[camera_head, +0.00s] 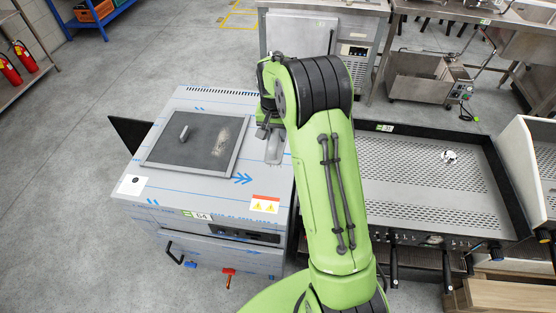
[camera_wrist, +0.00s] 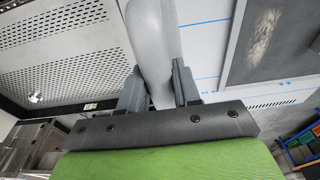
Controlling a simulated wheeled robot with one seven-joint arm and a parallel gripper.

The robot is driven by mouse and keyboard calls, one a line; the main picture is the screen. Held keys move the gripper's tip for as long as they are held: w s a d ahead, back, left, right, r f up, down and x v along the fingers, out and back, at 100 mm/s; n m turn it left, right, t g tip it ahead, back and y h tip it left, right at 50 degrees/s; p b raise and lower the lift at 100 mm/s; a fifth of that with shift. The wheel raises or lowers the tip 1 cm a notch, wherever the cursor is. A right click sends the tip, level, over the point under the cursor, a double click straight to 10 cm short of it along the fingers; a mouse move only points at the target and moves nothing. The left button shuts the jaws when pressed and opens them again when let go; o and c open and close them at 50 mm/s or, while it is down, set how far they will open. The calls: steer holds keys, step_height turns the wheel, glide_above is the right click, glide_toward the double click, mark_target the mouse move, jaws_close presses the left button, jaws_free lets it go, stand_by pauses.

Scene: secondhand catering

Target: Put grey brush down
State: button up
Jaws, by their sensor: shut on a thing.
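The grey brush (camera_head: 274,151) is a pale grey, long shape below my gripper (camera_head: 267,131), at the right edge of the steel appliance top. In the wrist view the brush (camera_wrist: 154,45) runs up from between the two dark fingers of my gripper (camera_wrist: 160,88), which are shut on it.
The steel appliance (camera_head: 215,203) has a dark square panel (camera_head: 195,143) with a pale worn patch and a small grey piece (camera_head: 184,133) on it. A perforated tray unit (camera_head: 425,180) stands to the right. Open floor (camera_head: 70,200) lies left.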

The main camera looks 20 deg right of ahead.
step_height(320, 180, down, 9)
steer(key=shift+s+a+f, duration=0.1)
steer(key=shift+f, duration=0.05)
steer(key=shift+f+b, duration=0.2)
steer(key=shift+b, duration=0.2)
steer(key=o, duration=0.9)
steer(key=shift+o, duration=0.2)
